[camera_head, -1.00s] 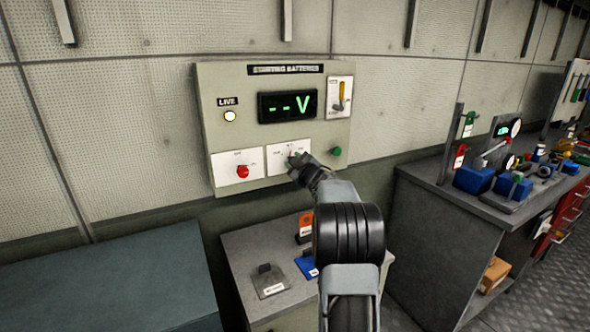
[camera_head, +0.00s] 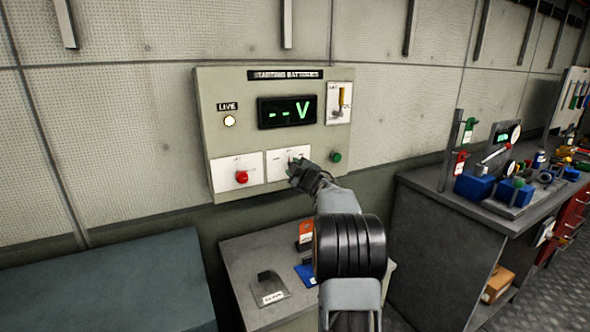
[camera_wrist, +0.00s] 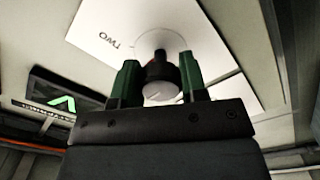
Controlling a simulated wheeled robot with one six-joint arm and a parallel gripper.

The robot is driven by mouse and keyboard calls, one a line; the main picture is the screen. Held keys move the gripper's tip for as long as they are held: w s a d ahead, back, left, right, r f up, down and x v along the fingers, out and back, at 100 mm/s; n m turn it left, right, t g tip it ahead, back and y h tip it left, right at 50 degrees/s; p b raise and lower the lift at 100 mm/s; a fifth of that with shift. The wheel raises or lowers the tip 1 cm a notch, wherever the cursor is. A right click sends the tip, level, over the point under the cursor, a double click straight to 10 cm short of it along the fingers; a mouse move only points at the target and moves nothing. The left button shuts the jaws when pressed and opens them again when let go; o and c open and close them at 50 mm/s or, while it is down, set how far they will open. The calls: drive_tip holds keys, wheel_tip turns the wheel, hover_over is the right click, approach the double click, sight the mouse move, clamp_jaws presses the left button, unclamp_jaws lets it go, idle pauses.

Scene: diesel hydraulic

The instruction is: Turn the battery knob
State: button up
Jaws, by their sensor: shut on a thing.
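The battery panel (camera_head: 240,85) hangs on the wall, with a display reading "--V" (camera_head: 287,111). The battery knob (camera_wrist: 160,84) is grey with a dark collar, on a white plate (camera_wrist: 205,45) where the word "TWO" shows upside down. My gripper (camera_head: 297,168) reaches the plate at the panel's lower middle and hides the knob in the head view. In the wrist view my gripper's green fingers (camera_wrist: 156,80) stand on both sides of the knob, shut on it.
On the panel are a red knob (camera_head: 241,177), a "LIVE" lamp (camera_head: 230,121), a yellow-handled switch (camera_head: 340,103) and a green button (camera_head: 336,157). A small cabinet (camera_head: 245,245) with tags stands below. A cluttered workbench (camera_head: 415,183) is at right.

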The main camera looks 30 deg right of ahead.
drive_tip(key=o, duration=0.9)
drive_tip(key=shift+s, duration=0.1)
drive_tip(key=s, duration=0.4)
drive_tip(key=s+a+b, duration=0.1)
drive_tip(key=s, duration=0.4)
drive_tip(key=s+a, duration=0.1)
drive_tip(key=s, duration=0.3)
drive_tip(key=shift+s+b, duration=0.25)
drive_tip(key=shift+b, duration=0.1)
